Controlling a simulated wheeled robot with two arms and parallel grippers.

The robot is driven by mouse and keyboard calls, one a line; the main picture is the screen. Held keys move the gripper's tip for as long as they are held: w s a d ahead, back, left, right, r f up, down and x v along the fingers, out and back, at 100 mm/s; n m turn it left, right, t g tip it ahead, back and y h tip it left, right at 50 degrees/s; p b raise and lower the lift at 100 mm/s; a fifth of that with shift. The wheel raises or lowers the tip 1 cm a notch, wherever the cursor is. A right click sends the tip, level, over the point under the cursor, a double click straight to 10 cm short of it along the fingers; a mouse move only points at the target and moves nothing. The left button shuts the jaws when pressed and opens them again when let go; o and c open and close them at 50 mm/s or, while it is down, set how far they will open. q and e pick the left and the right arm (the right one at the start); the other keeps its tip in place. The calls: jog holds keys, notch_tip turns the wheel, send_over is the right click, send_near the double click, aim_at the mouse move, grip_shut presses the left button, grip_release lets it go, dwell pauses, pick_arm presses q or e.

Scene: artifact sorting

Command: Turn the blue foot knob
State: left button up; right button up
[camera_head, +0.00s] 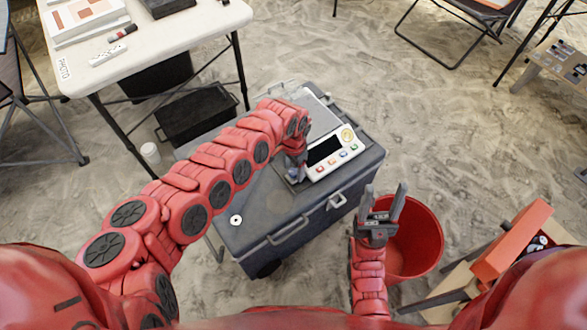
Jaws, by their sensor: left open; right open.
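A white scale-like device (345,157) with a dark screen, coloured buttons and a round gold dial sits on the grey case. My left arm reaches over the case from the left. My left gripper (294,174) points down at the device's near left corner. Something small and bluish shows between or beside its fingers; I cannot tell whether it is the blue foot knob or whether the fingers touch it. The gripper hides most of that corner. My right gripper (384,197) is open and empty, in front of the red bucket, with its fingers pointing up in the picture.
The grey case (262,195) has a small white disc (236,220) on its left part. A red bucket (425,235) stands right of the case. A white table (190,30) is at the upper left, with a black crate (195,117) below it. An orange box (512,240) is at the lower right.

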pick_arm(q)
grip_shut()
dwell(0.3)
jog(key=shift+r, duration=0.1)
